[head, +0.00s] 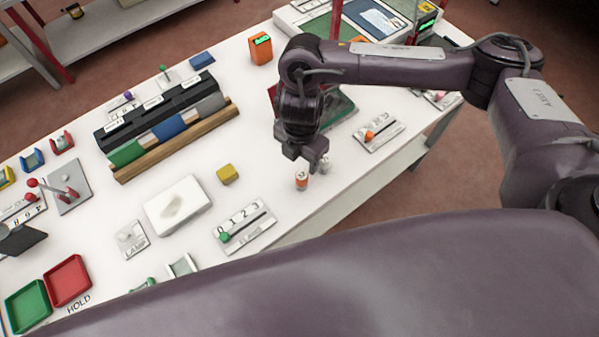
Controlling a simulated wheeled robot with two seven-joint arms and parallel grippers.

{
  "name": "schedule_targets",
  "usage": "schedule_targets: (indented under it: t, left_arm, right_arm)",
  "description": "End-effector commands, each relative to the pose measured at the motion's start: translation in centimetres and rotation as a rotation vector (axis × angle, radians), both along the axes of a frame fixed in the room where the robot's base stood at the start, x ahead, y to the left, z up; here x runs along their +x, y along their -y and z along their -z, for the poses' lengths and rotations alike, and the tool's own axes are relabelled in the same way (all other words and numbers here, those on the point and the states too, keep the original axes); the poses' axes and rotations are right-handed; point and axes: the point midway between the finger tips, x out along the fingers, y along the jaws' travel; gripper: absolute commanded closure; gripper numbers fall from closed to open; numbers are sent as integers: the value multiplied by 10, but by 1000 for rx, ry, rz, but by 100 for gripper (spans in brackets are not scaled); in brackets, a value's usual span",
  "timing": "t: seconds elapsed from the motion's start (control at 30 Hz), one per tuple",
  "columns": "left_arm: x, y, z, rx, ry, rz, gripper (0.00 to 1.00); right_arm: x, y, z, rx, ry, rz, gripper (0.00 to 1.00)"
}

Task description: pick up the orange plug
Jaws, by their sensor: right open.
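The orange plug (301,182) is a small upright orange piece with a pale marking, standing on the white table near its front edge. My right gripper (309,160) points down just above the plug, with its jaws open. The fingers cover the area right behind the plug's top, and I cannot tell whether they touch it. A small pale piece (324,166) shows beside the fingers, partly hidden. My left gripper is not in view.
A slider plate with an orange knob (369,136) lies to the right. The table's front edge (345,205) is close to the plug.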

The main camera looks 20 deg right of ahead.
Motion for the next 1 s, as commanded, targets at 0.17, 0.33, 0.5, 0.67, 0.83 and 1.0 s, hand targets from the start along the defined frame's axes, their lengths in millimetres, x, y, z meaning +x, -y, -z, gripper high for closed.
schedule_targets:
  t: [0.17,0.33,0.5,0.67,0.83,1.0]
  left_arm:
    - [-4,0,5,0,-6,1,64]
    - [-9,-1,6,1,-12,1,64]
    - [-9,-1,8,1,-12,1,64]
    - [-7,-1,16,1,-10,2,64]
    - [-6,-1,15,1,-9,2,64]
    - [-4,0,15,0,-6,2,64]
  right_arm:
    - [-3,0,20,0,-5,1,46]
    - [-6,-1,33,2,-5,0,46]
    - [-13,-2,55,2,-6,1,46]
    - [-12,-2,73,2,-3,0,46]
    - [-11,-2,75,1,0,-1,46]
    - [-11,-2,75,1,0,-1,52]
